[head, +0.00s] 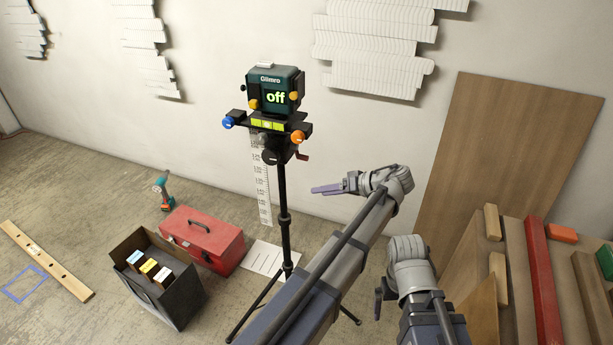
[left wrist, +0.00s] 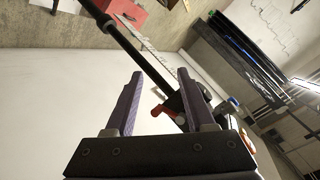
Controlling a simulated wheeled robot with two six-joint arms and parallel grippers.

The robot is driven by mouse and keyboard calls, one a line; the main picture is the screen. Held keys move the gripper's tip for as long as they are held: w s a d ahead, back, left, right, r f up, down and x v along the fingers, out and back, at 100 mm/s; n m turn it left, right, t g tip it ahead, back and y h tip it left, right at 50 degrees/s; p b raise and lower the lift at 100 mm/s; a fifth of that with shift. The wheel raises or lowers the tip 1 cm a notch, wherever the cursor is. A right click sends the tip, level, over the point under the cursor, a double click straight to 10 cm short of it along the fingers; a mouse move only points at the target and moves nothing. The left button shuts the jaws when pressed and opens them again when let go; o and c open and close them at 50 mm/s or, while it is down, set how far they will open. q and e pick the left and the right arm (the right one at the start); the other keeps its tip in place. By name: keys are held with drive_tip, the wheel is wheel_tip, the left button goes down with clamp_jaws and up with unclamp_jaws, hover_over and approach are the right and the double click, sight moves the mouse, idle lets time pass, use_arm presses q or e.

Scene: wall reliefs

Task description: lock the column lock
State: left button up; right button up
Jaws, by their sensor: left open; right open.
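The tripod's black column (head: 282,190) stands upright near the wall, with a small red lever (head: 302,157) at its top, below the head; I take this lever for the column lock. In the left wrist view the red lever (left wrist: 163,111) appears between the lines of my fingers, beyond them, beside the column (left wrist: 135,45). My left gripper (head: 318,190), with purple fingers, is open and empty, to the right of the column and a little below the lever. It shows in the left wrist view (left wrist: 158,76). My right gripper (head: 379,302) is open, low and apart from the tripod.
A green instrument (head: 275,88) reading "off" sits on the tripod head, with a blue knob (head: 228,122) and an orange knob (head: 298,136). A red toolbox (head: 215,245) and a dark open box (head: 185,300) stand left of the tripod legs. Boards (head: 520,140) lean at right.

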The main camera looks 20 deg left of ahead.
sight(306, 158)
use_arm(q)
drive_tip(key=shift+w+a+r+n+y+b, duration=1.05)
drive_tip(key=shift+w+n+y+b, duration=2.2)
drive_tip(key=shift+w, duration=2)
drive_tip(key=shift+n+h, duration=0.25)
drive_tip(key=shift+h, duration=0.1)
drive_tip(key=shift+w+a+f+b, duration=0.1)
drive_tip(key=shift+a+b, duration=0.05)
drive_tip(key=shift+a, duration=1.75)
drive_tip(key=shift+w+a+f+b, duration=0.1)
drive_tip(key=shift+a+b, duration=0.05)
drive_tip(key=shift+a, duration=1.75)
clamp_jaws()
